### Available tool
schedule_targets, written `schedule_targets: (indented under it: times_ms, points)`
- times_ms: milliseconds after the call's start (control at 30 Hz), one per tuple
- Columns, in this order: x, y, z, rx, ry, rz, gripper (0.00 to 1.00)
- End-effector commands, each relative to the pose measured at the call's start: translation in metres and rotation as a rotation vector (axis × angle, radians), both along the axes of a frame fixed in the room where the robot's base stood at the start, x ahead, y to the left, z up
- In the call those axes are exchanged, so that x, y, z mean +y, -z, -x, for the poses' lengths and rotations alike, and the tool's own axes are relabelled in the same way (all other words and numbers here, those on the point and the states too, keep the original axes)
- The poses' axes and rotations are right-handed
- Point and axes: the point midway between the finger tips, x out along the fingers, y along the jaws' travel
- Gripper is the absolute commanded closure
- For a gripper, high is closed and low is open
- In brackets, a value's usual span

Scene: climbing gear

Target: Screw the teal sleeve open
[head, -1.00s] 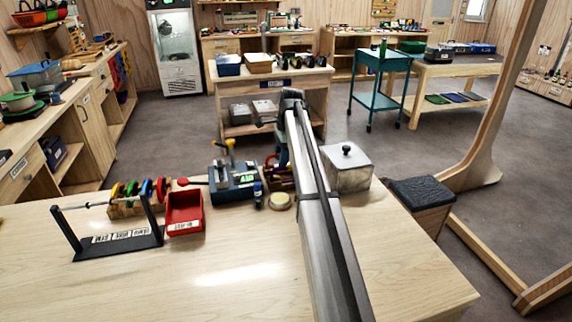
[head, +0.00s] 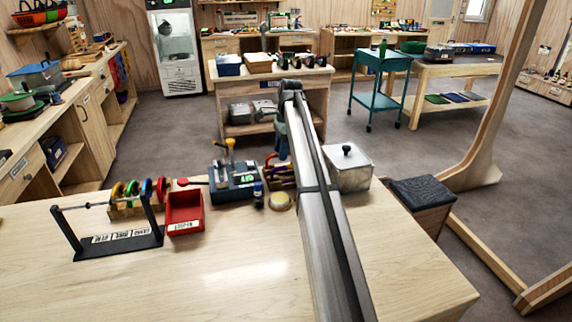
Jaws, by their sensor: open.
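My arm (head: 318,190) reaches from the bottom edge across the bench to its far side and bends down at its far end. My gripper and its fingertips are hidden behind the arm. A small cluster of coloured gear (head: 278,174), with red, purple and yellow parts, lies at the far edge of the bench just left of the arm and is partly covered by it. I cannot make out a teal sleeve in this view; it may be too small or hidden by the arm.
A blue-grey device (head: 234,181) with yellow-topped levers, a red bin (head: 184,212), a yellowish round tin (head: 280,201) and a black stand (head: 117,240) are on the bench (head: 220,285). A lidded metal box (head: 348,168) stands right of the arm. The bench front is clear.

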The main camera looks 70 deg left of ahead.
Motion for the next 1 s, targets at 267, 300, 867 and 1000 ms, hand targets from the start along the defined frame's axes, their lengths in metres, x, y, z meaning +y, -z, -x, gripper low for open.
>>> schedule_targets:
  times_ms: [267,300,867,1000]
  points:
    - [0.005,0.000,0.000,0.000,0.000,0.000,0.53]
    - [0.006,0.000,0.000,0.000,0.000,0.000,0.53]
    - [0.013,0.000,0.000,0.000,0.000,0.000,0.53]
    - [0.013,0.001,0.000,0.000,0.000,-0.001,0.53]
